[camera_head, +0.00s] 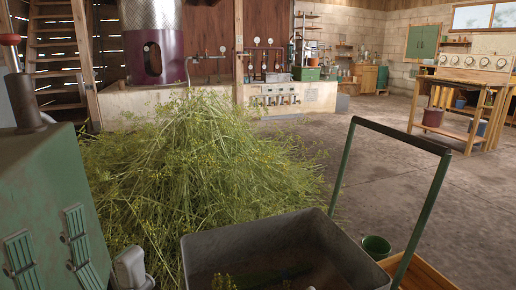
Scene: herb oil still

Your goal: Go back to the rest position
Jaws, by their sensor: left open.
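My left gripper (132,270) shows only in part, as a small pale grey shape at the bottom edge. It is between the green machine and the grey cart tub. It is open, and I see nothing held in it. Its fingertips are not clear.
A green machine (45,195) stands close on the left. A grey cart tub (300,240) with a green handle (395,135) stands in front, a little plant matter inside. A large herb heap (190,165) lies behind. A green bucket (376,246) is at right. Floor (465,200) on the right is clear.

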